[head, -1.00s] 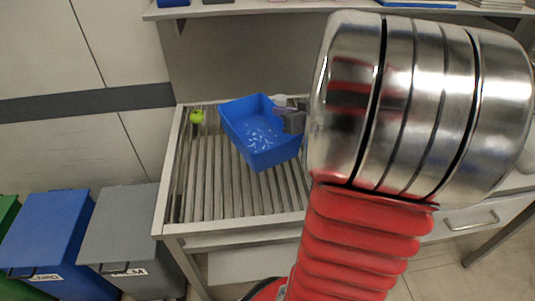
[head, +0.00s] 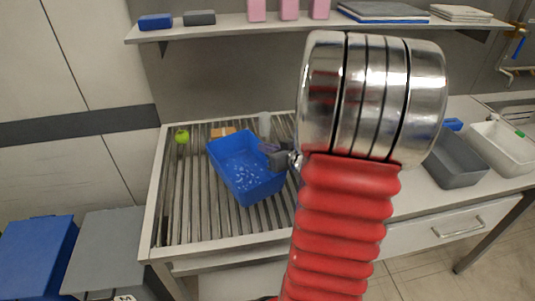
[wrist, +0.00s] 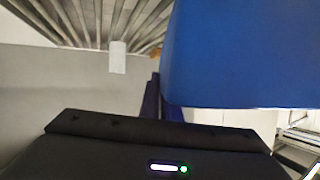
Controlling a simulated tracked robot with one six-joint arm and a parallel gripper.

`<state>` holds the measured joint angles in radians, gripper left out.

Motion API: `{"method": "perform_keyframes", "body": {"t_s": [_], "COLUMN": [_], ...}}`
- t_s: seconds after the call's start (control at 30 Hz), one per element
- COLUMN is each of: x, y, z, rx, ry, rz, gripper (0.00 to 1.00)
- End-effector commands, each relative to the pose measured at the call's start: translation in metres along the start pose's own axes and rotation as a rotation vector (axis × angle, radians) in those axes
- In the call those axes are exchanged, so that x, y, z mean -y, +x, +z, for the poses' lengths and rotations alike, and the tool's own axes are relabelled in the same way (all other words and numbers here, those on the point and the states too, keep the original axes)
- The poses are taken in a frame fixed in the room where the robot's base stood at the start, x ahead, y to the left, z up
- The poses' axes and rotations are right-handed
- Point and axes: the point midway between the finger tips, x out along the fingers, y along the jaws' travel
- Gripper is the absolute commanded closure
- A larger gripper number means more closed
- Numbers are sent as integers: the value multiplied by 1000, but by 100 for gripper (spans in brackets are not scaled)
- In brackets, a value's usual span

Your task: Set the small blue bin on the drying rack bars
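The small blue bin (head: 215,162) is over the slatted bars of the drying rack (head: 180,210) in the head view, its open side up, with pale specks on its inner floor. My gripper (head: 275,153) is at the bin's right wall and appears shut on it. In the wrist view the bin (wrist: 240,55) fills the upper right, with a dark finger (wrist: 152,97) against its edge; the other finger is hidden. Rack bars (wrist: 80,20) show at the top left there. I cannot tell whether the bin's base touches the bars.
A green round item (head: 181,136), an orange-brown block (head: 222,131) and a pale upright item (head: 265,122) are at the rack's back. A shelf (head: 210,30) runs above. Grey (head: 455,160) and white (head: 500,148) bins stand right. The rack's front left bars are clear.

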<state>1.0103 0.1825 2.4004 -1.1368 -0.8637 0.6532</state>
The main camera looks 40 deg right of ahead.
Motion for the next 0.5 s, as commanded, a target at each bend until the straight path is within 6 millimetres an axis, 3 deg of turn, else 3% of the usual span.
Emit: {"method": "perform_keyframes", "body": {"t_s": [0.2, 0.5], "x": [-2, -3], "y": [9, 10], "z": [21, 23], "rx": [1, -1], "ry": [2, 0], "rz": [-1, 1], "gripper": [100, 100]}}
